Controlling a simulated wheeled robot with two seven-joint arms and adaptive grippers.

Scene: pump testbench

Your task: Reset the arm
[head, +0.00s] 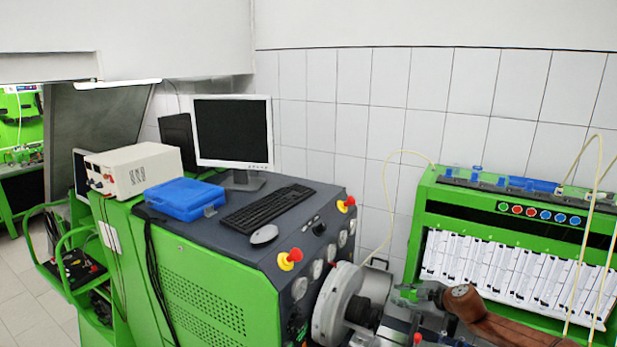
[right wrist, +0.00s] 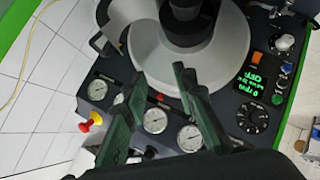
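My right arm, brown, comes in from the lower right in the head view. Its gripper (head: 407,294) is beside the silver round drum (head: 335,305) at the front of the green test bench (head: 222,290). In the right wrist view the two dark green fingers of the right gripper (right wrist: 158,78) stand apart with nothing between them. They point toward the silver drum (right wrist: 150,45), above a panel of round gauges (right wrist: 155,120). I cannot tell whether a finger touches anything. My left arm and gripper are not in view.
On the bench top are a monitor (head: 233,132), a keyboard (head: 268,205), a mouse (head: 264,234), a blue case (head: 184,198) and a white power supply (head: 133,168). Red-yellow knobs (head: 289,259) stick up at its edge. A green rack (head: 500,212) with hanging tubes stands at right.

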